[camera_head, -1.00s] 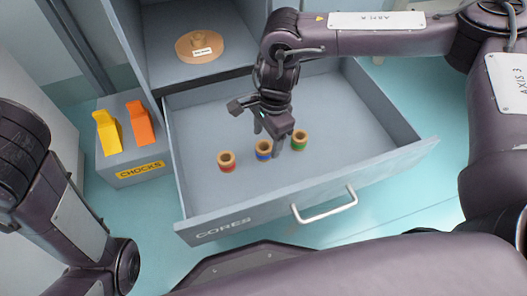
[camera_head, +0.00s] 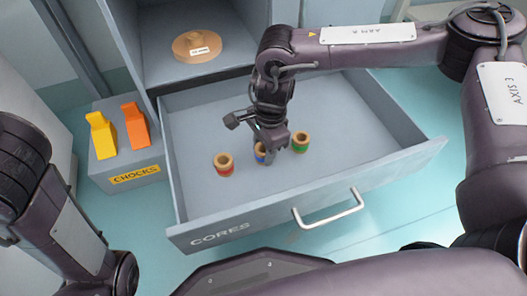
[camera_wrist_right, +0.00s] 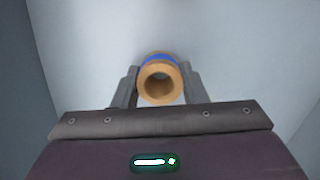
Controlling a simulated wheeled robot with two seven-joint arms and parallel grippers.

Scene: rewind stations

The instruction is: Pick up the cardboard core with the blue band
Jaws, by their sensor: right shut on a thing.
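The cardboard core with the blue band (camera_head: 260,155) stands upright in the open drawer, between two other cores and partly hidden by my right gripper. In the right wrist view the blue-banded core (camera_wrist_right: 159,83) sits between the two fingers, its open end facing the camera. My right gripper (camera_head: 268,156) is shut on it, with one finger on each side; it also shows in the right wrist view (camera_wrist_right: 160,88). I cannot tell whether the core is off the drawer floor. My left gripper is not in view; only part of my left arm shows.
A red-banded core (camera_head: 224,165) stands to the left and a green-banded core (camera_head: 300,142) close to the right. The drawer (camera_head: 330,185) has raised walls and a front handle. A chocks box (camera_head: 125,165) with yellow and orange chocks stands left of it.

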